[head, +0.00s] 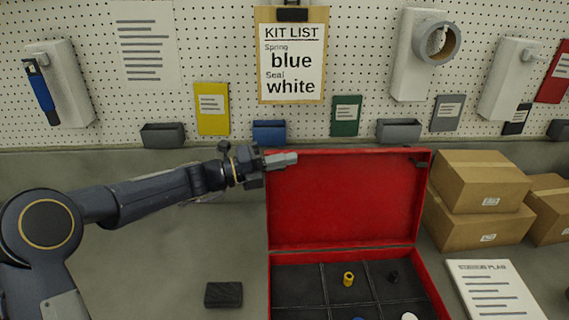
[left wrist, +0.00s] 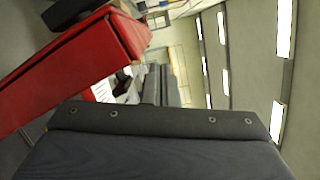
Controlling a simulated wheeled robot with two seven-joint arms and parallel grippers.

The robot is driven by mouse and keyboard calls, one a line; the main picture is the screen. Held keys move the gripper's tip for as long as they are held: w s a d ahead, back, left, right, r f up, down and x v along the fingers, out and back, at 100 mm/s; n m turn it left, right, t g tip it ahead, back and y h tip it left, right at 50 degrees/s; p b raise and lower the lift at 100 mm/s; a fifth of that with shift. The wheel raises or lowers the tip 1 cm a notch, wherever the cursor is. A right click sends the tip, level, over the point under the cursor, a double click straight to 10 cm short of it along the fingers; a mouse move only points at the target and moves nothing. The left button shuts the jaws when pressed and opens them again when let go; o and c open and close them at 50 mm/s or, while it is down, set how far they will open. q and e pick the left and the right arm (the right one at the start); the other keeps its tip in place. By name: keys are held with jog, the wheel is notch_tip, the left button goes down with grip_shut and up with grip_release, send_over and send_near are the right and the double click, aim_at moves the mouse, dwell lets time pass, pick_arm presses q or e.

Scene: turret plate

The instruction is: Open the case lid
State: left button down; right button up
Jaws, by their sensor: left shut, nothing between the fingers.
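The red case (head: 424,290) stands on the bench at the lower middle of the head view. Its lid (head: 345,200) is up, standing roughly upright at the back of the case with its red inside facing me. My left gripper (head: 288,159) is shut and empty at the lid's upper left corner, overlapping its top edge; whether it touches the lid I cannot tell. A red part of the case (left wrist: 75,65) also shows at the left of the left wrist view. My right gripper is not in view.
Compartments hold a yellow ring (head: 348,279) and a black piece (head: 393,277); blue and white pieces show at the bottom edge. A black block (head: 223,294) lies left of the case. Cardboard boxes (head: 480,180) and a printed sheet (head: 493,290) are on the right. A pegboard stands behind.

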pick_arm(q)
jog(key=shift+w, duration=0.6)
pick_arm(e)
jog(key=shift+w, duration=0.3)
